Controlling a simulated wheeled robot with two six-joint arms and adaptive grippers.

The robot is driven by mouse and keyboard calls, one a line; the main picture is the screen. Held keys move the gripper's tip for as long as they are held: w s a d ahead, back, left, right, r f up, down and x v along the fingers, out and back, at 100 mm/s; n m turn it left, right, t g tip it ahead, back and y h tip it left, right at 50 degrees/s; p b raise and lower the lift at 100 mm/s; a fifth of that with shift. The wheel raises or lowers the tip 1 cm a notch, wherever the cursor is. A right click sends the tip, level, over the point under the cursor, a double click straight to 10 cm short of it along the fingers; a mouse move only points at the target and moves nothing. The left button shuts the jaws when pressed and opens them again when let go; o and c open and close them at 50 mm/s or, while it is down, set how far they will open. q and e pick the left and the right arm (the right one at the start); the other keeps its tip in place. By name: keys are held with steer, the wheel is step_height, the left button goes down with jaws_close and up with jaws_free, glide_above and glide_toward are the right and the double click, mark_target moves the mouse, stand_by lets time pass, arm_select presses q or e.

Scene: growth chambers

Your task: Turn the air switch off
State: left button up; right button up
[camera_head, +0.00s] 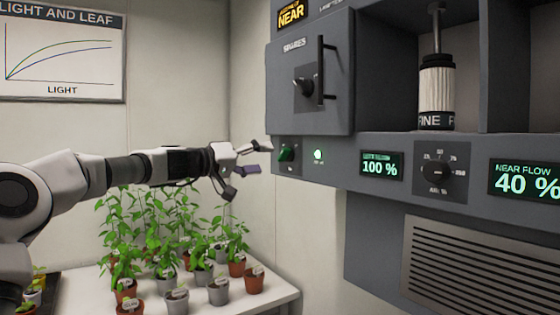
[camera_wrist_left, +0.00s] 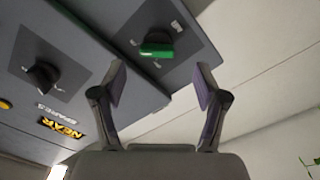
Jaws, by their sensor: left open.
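A rotary switch with a green handle (camera_head: 287,153) sits on a dark plate at the left end of the grey control panel. Its label is too small to read, so I cannot confirm it is the air switch. A green lamp (camera_head: 318,155) beside it is lit. My left gripper (camera_head: 250,170) is open and empty, just left of the switch and apart from it. In the left wrist view the green handle (camera_wrist_left: 157,50) lies ahead, between and beyond the spread fingertips of the gripper (camera_wrist_left: 160,80). My right gripper is not in view.
The SPARES door (camera_head: 310,85) with a dark knob and bar handle is above the switch. Displays (camera_head: 381,164) and a dial (camera_head: 437,171) are farther right. Potted plants (camera_head: 165,240) stand on a white table (camera_head: 275,291) below my left arm. A cylinder (camera_head: 437,92) stands in an open bay.

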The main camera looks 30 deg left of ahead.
mark_target(281, 157)
arm_select(q)
steer(key=x, duration=0.2)
steer(key=p+x, duration=0.1)
steer(key=x, duration=0.2)
steer(key=shift+w+d+r+p, duration=0.15)
steer(key=shift+d+r+p, duration=0.15)
steer(key=shift+d+p, duration=0.15)
steer(key=shift+w+f, duration=0.15)
steer(key=shift+w, duration=0.05)
steer(key=shift+a+f, duration=0.1)
steer(key=shift+a, duration=0.15)
steer(key=shift+s+d, duration=0.1)
steer(key=c, duration=1.2)
steer(key=shift+o, duration=0.2)
